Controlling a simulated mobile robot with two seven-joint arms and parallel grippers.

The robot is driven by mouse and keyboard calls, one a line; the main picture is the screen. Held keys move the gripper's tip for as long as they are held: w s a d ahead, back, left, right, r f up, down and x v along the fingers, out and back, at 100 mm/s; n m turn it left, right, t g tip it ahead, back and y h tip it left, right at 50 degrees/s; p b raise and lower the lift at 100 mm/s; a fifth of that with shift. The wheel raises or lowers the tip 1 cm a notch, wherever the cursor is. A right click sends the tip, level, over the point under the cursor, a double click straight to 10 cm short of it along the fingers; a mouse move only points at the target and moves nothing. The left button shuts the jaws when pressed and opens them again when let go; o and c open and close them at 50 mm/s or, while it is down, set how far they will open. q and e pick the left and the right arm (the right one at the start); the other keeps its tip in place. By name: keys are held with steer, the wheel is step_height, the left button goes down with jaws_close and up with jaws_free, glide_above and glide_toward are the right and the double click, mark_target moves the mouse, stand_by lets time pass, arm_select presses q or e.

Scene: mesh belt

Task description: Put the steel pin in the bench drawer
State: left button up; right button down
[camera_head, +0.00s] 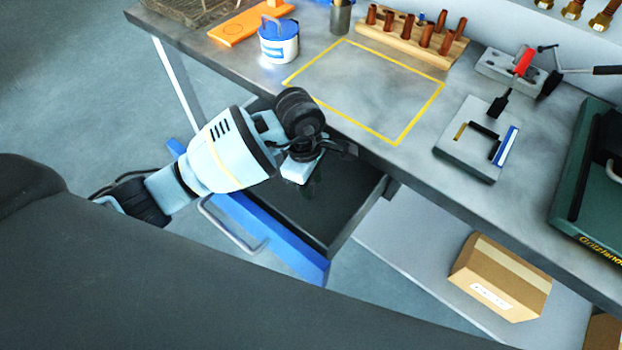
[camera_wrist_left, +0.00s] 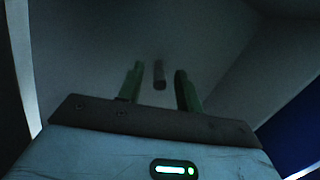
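The bench drawer (camera_head: 345,222) is pulled open below the bench, with a blue front and a bar handle. My left gripper (camera_head: 310,182) reaches into it, pointing down. In the left wrist view my left gripper (camera_wrist_left: 160,88) has its two fingers apart. A small grey cylinder, which looks like the steel pin (camera_wrist_left: 159,75), shows between and beyond the fingertips, with gaps on both sides. It seems to lie on the dark drawer floor, though the dimness hides the exact contact. The pin is hidden in the head view. My right gripper is not in view.
The bench top carries a yellow-outlined area (camera_head: 372,88), bare inside, a wooden rack (camera_head: 400,35) of several brown pegs, a blue-and-white pot (camera_head: 279,46), a fixture block (camera_head: 476,140) and a green case (camera_head: 590,190). A cardboard box (camera_head: 500,278) sits on the lower shelf.

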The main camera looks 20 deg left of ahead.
arm_select(q)
steer(key=shift+r, duration=0.2)
step_height(320, 180, up, 12)
steer(key=a, duration=0.1)
steer(key=shift+a+p, duration=0.2)
steer(key=shift+p, duration=0.15)
steer(key=shift+w+f, duration=0.1)
stand_by(0.4)
